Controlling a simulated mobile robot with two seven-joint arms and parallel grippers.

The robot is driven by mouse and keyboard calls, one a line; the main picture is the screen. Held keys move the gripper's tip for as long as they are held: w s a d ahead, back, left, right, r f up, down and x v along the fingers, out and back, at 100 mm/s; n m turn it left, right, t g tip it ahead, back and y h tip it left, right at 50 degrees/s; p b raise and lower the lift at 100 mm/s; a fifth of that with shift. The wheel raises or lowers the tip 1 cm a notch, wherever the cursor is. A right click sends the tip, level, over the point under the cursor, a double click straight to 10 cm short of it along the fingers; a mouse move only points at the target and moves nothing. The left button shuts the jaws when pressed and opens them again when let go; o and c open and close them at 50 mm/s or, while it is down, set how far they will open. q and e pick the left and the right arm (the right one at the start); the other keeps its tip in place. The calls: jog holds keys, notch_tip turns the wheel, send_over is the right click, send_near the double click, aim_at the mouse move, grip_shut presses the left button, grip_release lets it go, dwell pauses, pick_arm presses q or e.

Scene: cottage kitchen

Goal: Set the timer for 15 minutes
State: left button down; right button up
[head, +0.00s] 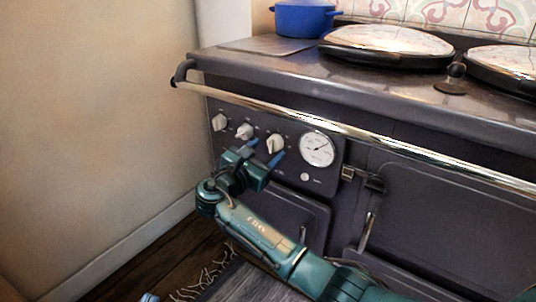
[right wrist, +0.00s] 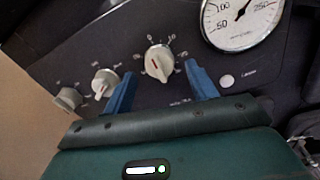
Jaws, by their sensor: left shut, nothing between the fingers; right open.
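Three pale knobs sit in a row on the dark stove panel. My right gripper (head: 265,150) is open just in front of and below this knob. In the right wrist view its blue fingers (right wrist: 159,72) appear on either side of the knob, with no clear contact. A small blue tip of my left gripper (head: 150,297) shows at the bottom edge, shut and empty.
The middle knob (head: 244,131) and left knob (head: 219,122) are to the left. A round temperature gauge (head: 317,149) and small button (head: 305,177) are to the right. A metal rail (head: 400,145) runs above the panel. A beige wall (head: 100,120) stands left.

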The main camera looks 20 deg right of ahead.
jog(key=shift+x, duration=0.9)
jog(key=shift+a, duration=0.1)
jog(key=c, duration=1)
